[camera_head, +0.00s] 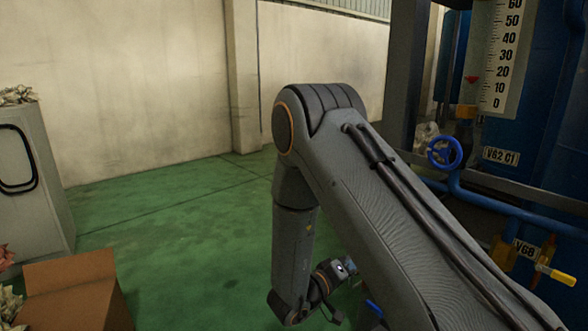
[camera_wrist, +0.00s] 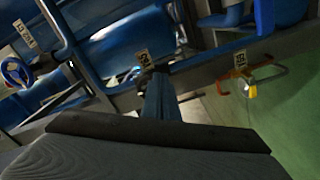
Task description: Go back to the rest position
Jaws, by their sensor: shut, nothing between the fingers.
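My arm crosses the middle of the head view, rising from the bottom right to a raised elbow and bending down toward the floor. Whether the fingertips touch anything is hard to tell in this dim view.
A blue handwheel (camera_head: 444,152), a yellow-handled valve (camera_head: 556,274) and a scale (camera_head: 500,55) are on the rig at right. A grey cabinet (camera_head: 35,170) and open carton (camera_head: 75,290) stand left. Green floor (camera_head: 180,225) between is clear.

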